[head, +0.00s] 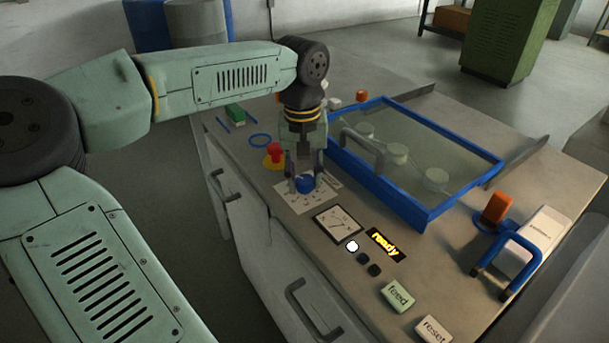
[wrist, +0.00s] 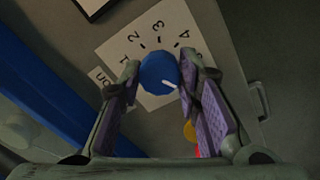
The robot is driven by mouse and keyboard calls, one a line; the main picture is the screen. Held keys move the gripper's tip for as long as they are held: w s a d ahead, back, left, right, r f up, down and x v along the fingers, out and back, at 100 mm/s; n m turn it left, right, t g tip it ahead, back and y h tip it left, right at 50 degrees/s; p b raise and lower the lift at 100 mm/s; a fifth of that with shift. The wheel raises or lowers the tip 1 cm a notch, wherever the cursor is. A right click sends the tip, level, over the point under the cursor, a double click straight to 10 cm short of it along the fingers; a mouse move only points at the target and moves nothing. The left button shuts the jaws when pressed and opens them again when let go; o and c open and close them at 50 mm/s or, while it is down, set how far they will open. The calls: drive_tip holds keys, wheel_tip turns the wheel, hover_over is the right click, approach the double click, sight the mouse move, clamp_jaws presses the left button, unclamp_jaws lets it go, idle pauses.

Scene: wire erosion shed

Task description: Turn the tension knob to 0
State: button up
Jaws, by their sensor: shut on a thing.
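The tension knob is a round blue knob (head: 306,184) on a white dial card (head: 290,203) on the bench top. In the wrist view the knob (wrist: 158,72) sits between the fingers of my gripper (wrist: 161,70), which is shut on it from both sides. Its white pointer points right and slightly down, toward the right finger. On the card (wrist: 150,27) the numerals 1, 2, 3 and 4 show above the knob; another mark by the right finger is partly covered. The 0 is not readable. In the head view my gripper (head: 304,179) reaches down over the knob.
A red mushroom button (head: 275,151) stands close behind the knob. A blue-framed clear lid (head: 420,165) lies to the right. A gauge (head: 337,222), a "ready" display (head: 385,244), and feed (head: 397,296) and reset (head: 432,328) buttons are nearer the front.

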drive_tip(key=c, duration=0.4)
